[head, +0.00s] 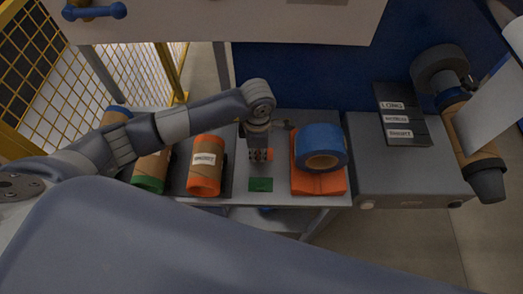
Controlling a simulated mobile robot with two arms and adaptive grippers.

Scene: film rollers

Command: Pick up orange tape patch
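A small orange patch (269,154) shows on the grey table, just right of my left gripper's fingers; part of it is hidden behind them. My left gripper (258,156) points down over the table at the patch. I cannot tell whether its fingers are open, shut or touching the patch. A green patch (261,184) lies flat in front of it, nearer the camera.
A blue tape roll (318,139) sits on an orange folded item (320,184) just right of the gripper. Rollers with orange (205,180) and green (149,182) ends lie left. A grey box (405,170) carries labelled black strips (398,110).

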